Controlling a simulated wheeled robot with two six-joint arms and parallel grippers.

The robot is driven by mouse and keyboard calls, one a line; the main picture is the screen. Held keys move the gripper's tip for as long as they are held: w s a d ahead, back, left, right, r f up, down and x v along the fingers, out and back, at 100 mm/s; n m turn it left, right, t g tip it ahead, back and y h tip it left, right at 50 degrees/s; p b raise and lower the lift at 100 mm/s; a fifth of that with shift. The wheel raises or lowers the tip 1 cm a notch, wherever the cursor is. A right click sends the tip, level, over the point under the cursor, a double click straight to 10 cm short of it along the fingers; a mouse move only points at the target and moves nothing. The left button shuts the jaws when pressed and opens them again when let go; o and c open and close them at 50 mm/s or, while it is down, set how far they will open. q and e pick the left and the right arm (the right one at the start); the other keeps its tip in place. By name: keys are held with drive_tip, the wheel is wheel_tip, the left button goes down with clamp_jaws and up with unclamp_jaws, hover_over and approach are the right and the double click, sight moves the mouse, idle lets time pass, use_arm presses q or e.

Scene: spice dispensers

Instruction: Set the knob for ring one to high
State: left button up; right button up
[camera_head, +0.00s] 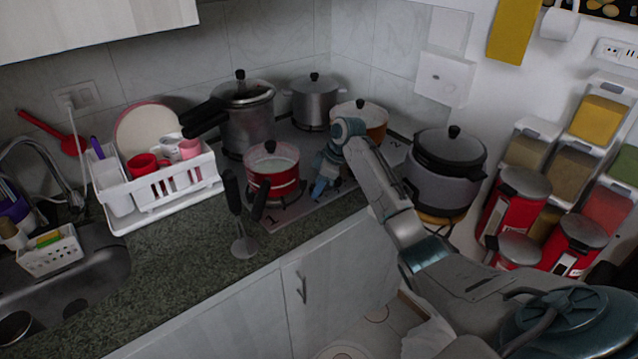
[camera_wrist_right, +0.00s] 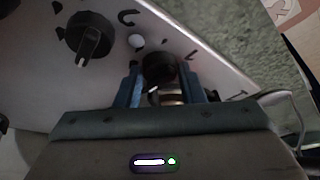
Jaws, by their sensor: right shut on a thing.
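The hob panel (camera_wrist_right: 55,75) is a pale surface with dark printed marks. A round black knob (camera_wrist_right: 160,66) sits between the fingers of my right gripper (camera_wrist_right: 165,92), which is shut on it; its pointer is partly hidden. A second black knob (camera_wrist_right: 90,37) with a pale pointer line stands free to the left in the wrist view. In the head view my right gripper (camera_head: 321,188) is down at the hob's front edge, right of the red pot (camera_head: 262,188), and the knobs are hard to make out. I cannot tell which knob is for ring one. My left gripper is not in view.
A pressure cooker (camera_head: 247,125), a steel pot (camera_head: 315,108) and an orange pot (camera_head: 372,118) stand on the hob. A ladle (camera_head: 243,246) lies at the front left. A rice cooker (camera_head: 443,185) stands to the right. A white dish rack (camera_head: 160,212) is left.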

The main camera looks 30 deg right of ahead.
drive_tip(key=m+p, duration=0.2)
drive_tip(key=p, duration=0.1)
drive_tip(key=m+t+h+p, duration=0.1)
drive_tip(key=m+p, duration=0.1)
drive_tip(key=p, duration=0.1)
drive_tip(key=m+h+p, duration=0.1)
drive_tip(key=m+p, duration=0.1)
drive_tip(key=p, duration=0.1)
drive_tip(key=shift+s+a+r+m, duration=0.1)
drive_tip(key=shift+a+r+m, duration=0.15)
drive_tip(key=shift+r+m, duration=0.15)
drive_tip(key=shift+f+m+t+h+p, duration=0.25)
drive_tip(key=shift+m+h+p, duration=0.35)
drive_tip(key=shift+m+p, duration=0.75)
drive_tip(key=o, duration=1)
drive_tip(key=shift+f, duration=0.1)
drive_tip(key=shift+b+v, duration=1.5)
drive_tip(key=shift+v, duration=3.95)
